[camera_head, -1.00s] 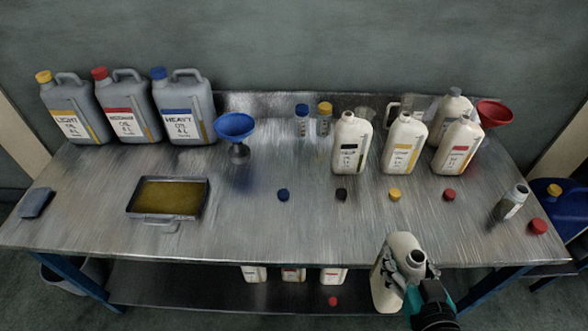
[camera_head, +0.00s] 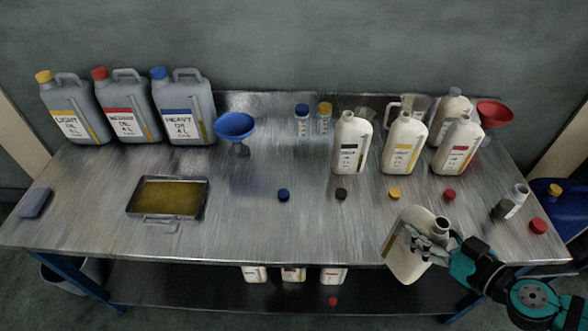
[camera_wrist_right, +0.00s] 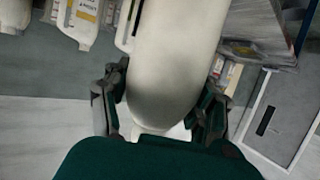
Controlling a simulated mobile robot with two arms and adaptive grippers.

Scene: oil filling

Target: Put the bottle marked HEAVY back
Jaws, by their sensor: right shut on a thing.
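My right gripper (camera_head: 432,243) is shut on a white, uncapped bottle (camera_head: 406,257) at the table's front edge, right of the middle. The bottle is tilted, its open neck toward the upper right, and its label is hidden. In the right wrist view the white bottle (camera_wrist_right: 172,60) fills the middle between my gripper's fingers (camera_wrist_right: 160,105). A large grey can marked HEAVY (camera_head: 186,108) with a blue cap stands at the back left of the metal table (camera_head: 255,225). My left gripper is not in view.
White bottles (camera_head: 352,148) stand at the back right, with loose caps (camera_head: 341,194) in front. A blue funnel (camera_head: 235,126) and an oil tray (camera_head: 166,181) are on the left. Small bottles (camera_head: 293,274) stand on the lower shelf. The table's front middle is clear.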

